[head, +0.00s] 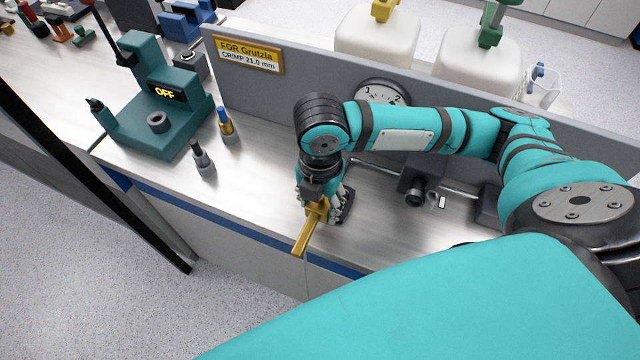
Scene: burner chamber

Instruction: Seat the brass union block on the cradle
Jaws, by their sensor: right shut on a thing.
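My right gripper (325,205) is low over the front part of the metal bench, its fingers pointing down. It is shut on the brass union block (309,227), a yellow-gold piece with a long bar that juts toward the bench's front edge. The fingers and wrist hide part of the block. To the right of the gripper is a dark fixture (414,190) with a round black knob and a thin rod. I cannot tell whether this is the cradle, as my arm covers part of that area. My left gripper is not in view.
A teal machine (155,115) showing "OFF" stands at the left of the bench (262,172). Two small upright tools, one grey (203,161) and one brass and blue (228,128), stand between it and my gripper. A grey partition (300,80) with a gauge (383,92) runs behind.

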